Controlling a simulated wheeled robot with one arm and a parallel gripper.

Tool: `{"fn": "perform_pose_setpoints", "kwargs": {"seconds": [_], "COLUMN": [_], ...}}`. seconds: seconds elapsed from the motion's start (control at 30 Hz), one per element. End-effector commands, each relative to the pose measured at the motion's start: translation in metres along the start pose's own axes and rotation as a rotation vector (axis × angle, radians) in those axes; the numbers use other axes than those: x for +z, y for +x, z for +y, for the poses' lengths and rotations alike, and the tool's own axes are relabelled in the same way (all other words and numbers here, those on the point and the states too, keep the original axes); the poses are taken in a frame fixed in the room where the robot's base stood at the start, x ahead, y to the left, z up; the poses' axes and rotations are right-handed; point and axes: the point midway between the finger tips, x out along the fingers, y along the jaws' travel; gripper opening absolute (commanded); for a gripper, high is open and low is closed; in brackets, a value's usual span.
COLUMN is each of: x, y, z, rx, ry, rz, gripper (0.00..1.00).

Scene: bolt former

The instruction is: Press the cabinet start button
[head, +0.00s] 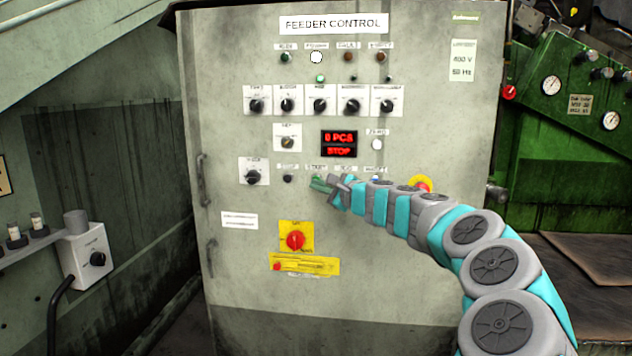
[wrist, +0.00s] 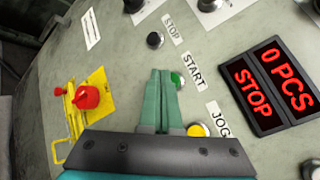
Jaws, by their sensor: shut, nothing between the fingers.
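The green start button (wrist: 177,80) sits below the START label (wrist: 193,73) on the cabinet (head: 230,60) face; it also shows in the head view (head: 316,178), partly behind my fingers. My gripper (wrist: 160,74) is shut and empty, with its green fingers side by side. In the wrist view its tips lie right beside the start button. In the head view my gripper (head: 320,184) is at the button row. I cannot tell whether the tips touch the button or panel. The red display (head: 339,143) reads 0 PCS and STOP.
A black button (wrist: 155,40) by the STOP label and a yellow button (wrist: 198,130) by the JOG label flank the start button. A red rotary switch (head: 295,240) on a yellow plate is below. Knobs fill the panel above. A green machine (head: 560,110) stands right.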

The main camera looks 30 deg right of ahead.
Motion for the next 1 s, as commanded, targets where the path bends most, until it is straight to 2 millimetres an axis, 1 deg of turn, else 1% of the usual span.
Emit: {"fn": "perform_pose_setpoints", "kwargs": {"seconds": [0.33, 1.0], "x": [-0.0035, -0.0053], "y": [0.0060, 0.0081], "z": [-0.0049, -0.0061], "rx": [0.000, 0.000], "ry": [0.000, 0.000], "rz": [0.000, 0.000], "gripper": [0.00, 0.00]}}
